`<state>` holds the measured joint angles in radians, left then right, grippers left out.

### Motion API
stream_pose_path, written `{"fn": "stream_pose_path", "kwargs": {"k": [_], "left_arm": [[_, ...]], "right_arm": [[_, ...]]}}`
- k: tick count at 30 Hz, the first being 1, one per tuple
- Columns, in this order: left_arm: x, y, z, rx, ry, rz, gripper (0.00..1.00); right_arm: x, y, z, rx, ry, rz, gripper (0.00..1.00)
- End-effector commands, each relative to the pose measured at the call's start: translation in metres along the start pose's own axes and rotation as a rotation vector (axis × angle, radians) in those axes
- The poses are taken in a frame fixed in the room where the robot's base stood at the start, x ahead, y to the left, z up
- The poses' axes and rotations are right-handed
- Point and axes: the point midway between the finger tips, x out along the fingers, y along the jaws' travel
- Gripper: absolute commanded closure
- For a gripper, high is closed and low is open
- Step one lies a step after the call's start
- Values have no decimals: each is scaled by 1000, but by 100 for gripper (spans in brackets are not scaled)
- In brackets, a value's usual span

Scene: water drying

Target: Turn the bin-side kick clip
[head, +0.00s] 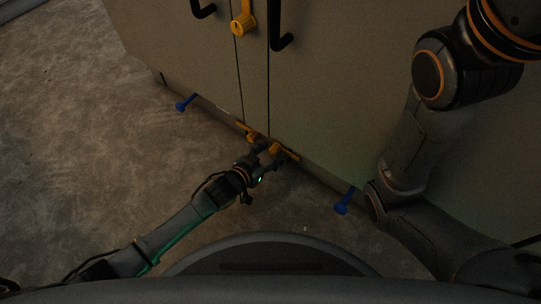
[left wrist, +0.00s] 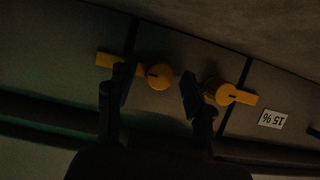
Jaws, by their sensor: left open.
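Two yellow kick clips sit low on the cabinet's base, close together near the door seam. In the head view the left one (head: 247,132) and the right one (head: 284,152) are just beyond my left gripper (head: 265,151). In the left wrist view, one clip has a round knob (left wrist: 159,77) that appears between my open fingers, its bar running left behind one finger. The other clip (left wrist: 229,94) has its bar pointing right, and the other finger overlaps its knob's edge. I cannot tell whether either finger touches. No bin is in view to mark the bin side. My right gripper is out of view.
Blue clips stick out at the cabinet base, left (head: 186,102) and right (head: 345,200). Black handles (head: 281,38) and a yellow latch (head: 242,20) are higher on the doors. A white label (left wrist: 272,118) sits beside one yellow clip. The floor (head: 90,130) at left is clear.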

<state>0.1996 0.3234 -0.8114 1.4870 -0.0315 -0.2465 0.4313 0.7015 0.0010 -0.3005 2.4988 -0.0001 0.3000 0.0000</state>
Motion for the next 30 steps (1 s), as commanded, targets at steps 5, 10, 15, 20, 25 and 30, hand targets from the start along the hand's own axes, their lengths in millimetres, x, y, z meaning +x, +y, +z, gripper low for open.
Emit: {"fn": "stream_pose_path", "kwargs": {"k": [5, 10, 15, 20, 25, 30], "left_arm": [[0, 0, 0, -1, 0, 0, 48], [0, 0, 0, -1, 0, 1, 74], [0, 0, 0, -1, 0, 1, 100], [0, 0, 0, -1, 0, 1, 100], [0, 1, -2, -19, 1, 8, 100], [1, 4, -4, -78, 0, 33, 100]], "right_arm": [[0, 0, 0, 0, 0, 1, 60], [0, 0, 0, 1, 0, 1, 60], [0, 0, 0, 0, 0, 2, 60], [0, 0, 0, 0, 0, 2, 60], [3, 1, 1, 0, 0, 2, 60], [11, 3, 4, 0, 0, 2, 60]]}}
